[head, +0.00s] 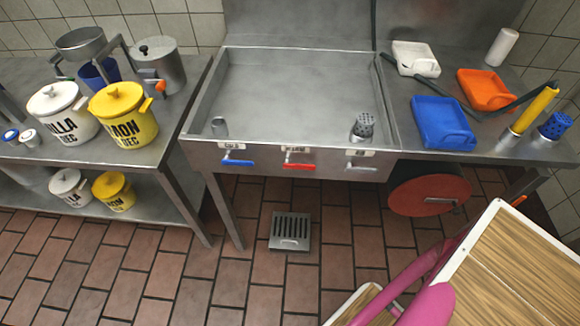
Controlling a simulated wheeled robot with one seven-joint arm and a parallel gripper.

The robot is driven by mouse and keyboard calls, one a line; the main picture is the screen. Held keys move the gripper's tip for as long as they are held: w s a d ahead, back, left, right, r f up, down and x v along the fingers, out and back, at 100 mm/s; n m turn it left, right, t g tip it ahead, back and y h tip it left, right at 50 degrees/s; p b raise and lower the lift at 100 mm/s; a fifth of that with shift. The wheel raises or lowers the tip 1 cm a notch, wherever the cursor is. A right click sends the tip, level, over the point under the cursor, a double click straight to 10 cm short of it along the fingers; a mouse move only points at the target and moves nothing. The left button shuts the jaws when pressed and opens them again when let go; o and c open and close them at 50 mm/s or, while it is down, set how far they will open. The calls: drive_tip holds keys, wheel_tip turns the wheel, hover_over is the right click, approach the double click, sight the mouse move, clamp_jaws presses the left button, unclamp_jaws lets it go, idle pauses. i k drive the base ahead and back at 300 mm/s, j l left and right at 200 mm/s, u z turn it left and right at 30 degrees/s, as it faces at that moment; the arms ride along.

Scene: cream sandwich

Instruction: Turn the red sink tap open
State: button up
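The red sink tap (299,166) is a small red lever on the front face of the steel sink (200,105), under a white label (298,150). It sits between a blue tap lever (237,162) on the left and a grey one (360,167) on the right. The red lever lies about level, much like the blue one. I see no water in the basin. My gripper is not in view, and nothing touches the red lever.
A steel counter with white and yellow pots (124,115) stands left. Blue (443,122), orange (485,89) and white (414,58) trays lie right. A red disc (429,195) hangs under the right counter. A floor grate (290,232) lies below the sink; the floor before it looks clear.

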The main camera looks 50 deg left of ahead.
sight(288, 164)
drive_tip(key=u, duration=0.4)
drive_tip(key=k+u, duration=0.1)
drive_tip(key=u, duration=0.7)
drive_tip(key=k+j+u, duration=0.1)
drive_tip(key=u, duration=0.75)
drive_tip(key=k+l, duration=0.15)
drive_tip(key=k, duration=0.15)
drive_tip(key=u, duration=0.05)
